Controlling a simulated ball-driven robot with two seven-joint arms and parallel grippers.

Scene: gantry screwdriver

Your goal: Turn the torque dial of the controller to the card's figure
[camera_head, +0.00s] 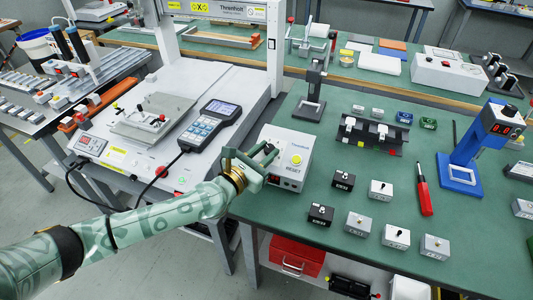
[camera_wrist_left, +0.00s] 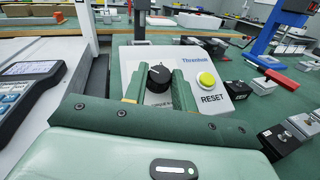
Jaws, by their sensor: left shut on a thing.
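The controller (camera_head: 292,150) is a pale box on the green bench, with a yellow button over the word RESET. Its black torque dial (camera_wrist_left: 159,74) has a light pointer line and shows in the left wrist view, left of the yellow button (camera_wrist_left: 206,80). My left gripper (camera_head: 265,158) reaches the controller's left side from the front. In the left wrist view its two green fingers (camera_wrist_left: 158,86) stand on either side of the dial, shut on it. The dial's scale is mostly hidden by the fingers. I cannot make out a card with a readable figure. My right gripper is out of view.
A handheld pendant (camera_head: 210,124) lies on the white gantry bed to the left, its black cable looping near my arm. Several small switch boxes (camera_head: 358,223), a red screwdriver (camera_head: 424,190) and a blue stand (camera_head: 470,155) occupy the bench to the right.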

